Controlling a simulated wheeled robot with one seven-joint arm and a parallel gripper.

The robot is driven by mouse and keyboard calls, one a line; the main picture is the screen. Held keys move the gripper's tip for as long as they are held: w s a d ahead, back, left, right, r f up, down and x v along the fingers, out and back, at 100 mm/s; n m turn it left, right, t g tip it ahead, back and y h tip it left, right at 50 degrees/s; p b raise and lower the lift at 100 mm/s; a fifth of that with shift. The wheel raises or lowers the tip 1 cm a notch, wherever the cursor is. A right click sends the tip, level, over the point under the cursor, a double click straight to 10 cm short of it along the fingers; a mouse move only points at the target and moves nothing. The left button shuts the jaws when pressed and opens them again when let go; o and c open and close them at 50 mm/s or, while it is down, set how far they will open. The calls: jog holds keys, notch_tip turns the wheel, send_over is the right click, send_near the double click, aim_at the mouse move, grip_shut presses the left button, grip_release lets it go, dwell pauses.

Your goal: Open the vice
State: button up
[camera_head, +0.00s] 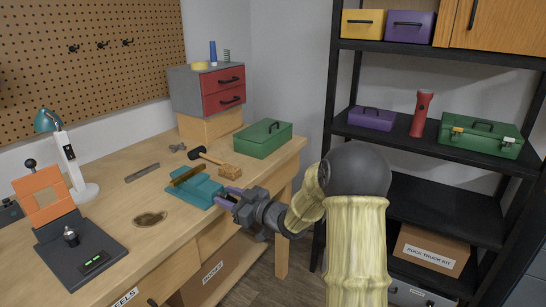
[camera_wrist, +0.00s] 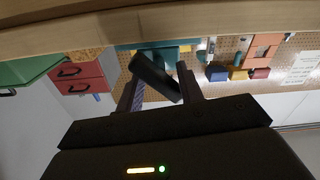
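The vice (camera_head: 196,187) is teal with a brown jaw insert and sits at the front edge of the wooden workbench. Its body also shows in the wrist view (camera_wrist: 166,46), where the scene is upside down. My gripper (camera_head: 229,197) is at the near right side of the vice, with its fingers pointing at it. In the wrist view my gripper's fingers (camera_wrist: 160,85) stand apart, with the dark vice handle (camera_wrist: 155,78) slanting across the gap between them. I cannot tell whether either finger touches the handle. In the head view the handle is mostly hidden by my gripper.
A mallet (camera_head: 212,162) lies behind the vice, and a green box (camera_head: 264,139) stands to its right. A grey cabinet with red drawers (camera_head: 222,86) is at the back. A black shelf (camera_head: 432,141) stands to the right of the bench. A lamp (camera_head: 66,155) is at left.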

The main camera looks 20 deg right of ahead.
jog(key=m+p, duration=0.2)
jog(key=m, duration=0.1)
jog(key=m+p, duration=0.3)
jog(key=shift+w+d+r+m, duration=0.1)
jog(key=shift+d+r+m, duration=0.1)
jog(key=shift+m, duration=0.2)
jog(key=m+p, duration=0.1)
jog(key=m, duration=0.2)
jog(key=shift+f+p, duration=0.15)
jog(key=shift+p, duration=0.2)
jog(key=m+p, duration=0.1)
jog(key=m, duration=0.3)
jog(key=shift+w+d+f+p, duration=0.1)
jog(key=shift+p, duration=0.25)
jog(key=v, duration=1.8)
notch_tip(320, 180, up, 6)
jog(key=w+a+n+g+h+p, duration=0.2)
jog(key=a+n+g+h+p, duration=0.15)
jog(key=h+p, duration=0.5)
jog(key=s+a+r+g+h+p, duration=0.2)
jog(key=s+a+r+g+p, duration=0.2)
jog(key=s+r+g+p, duration=0.3)
jog(key=s+r+n+p, duration=0.1)
jog(key=s+r+p, duration=0.4)
jog(key=r+p, duration=0.2)
jog(key=shift+s+r+h, duration=0.2)
jog(key=shift+r+h, duration=0.1)
jog(key=shift+h, duration=0.05)
